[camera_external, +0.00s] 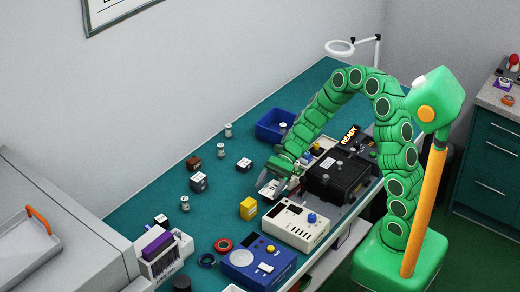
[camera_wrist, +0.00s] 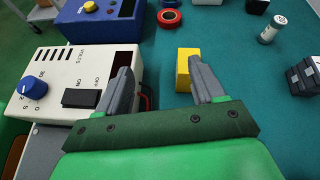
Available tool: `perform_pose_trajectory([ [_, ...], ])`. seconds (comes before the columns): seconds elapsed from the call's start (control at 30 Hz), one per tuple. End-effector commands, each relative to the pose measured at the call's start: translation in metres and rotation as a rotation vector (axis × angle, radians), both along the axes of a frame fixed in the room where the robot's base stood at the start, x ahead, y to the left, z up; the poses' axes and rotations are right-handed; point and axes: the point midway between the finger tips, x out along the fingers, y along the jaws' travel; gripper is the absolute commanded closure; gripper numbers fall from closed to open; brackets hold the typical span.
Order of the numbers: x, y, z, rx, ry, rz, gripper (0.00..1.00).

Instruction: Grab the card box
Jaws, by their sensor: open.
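My gripper (camera_external: 270,188) is open and empty above the teal bench, with its fingers pointing down and left. Its two grey fingers (camera_wrist: 160,68) also show in the wrist view. A small yellow box (camera_external: 248,207) with a pale label stands on the bench just beyond the fingertips. In the wrist view the yellow box (camera_wrist: 183,70) lies between the finger lines, close to the right finger, which hides part of it. It looks apart from the fingers. No label is readable, so I cannot tell for certain that it is the card box.
A white meter (camera_external: 292,226) with a blue knob stands beside the yellow box. A blue instrument (camera_external: 258,262) and a red ring (camera_external: 223,245) are nearer. Black equipment (camera_external: 340,177) is at right, a blue bin (camera_external: 272,126) farther back. Several small boxes and jars dot the left.

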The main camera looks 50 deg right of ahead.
Motion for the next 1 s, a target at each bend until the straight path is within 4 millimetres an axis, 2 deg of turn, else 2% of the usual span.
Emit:
perform_pose_trajectory([
  [0.1,0.017,-0.004,-0.016,0.027,0.064,-0.073,0.32],
  [0.2,0.026,-0.006,-0.023,0.041,0.099,-0.114,0.32],
  [0.4,0.033,-0.006,-0.030,0.052,0.125,-0.145,0.32],
  [0.87,0.035,0.024,-0.039,0.051,0.124,-0.144,0.32],
  [1.0,0.038,0.040,-0.042,0.050,0.125,-0.143,0.32],
])
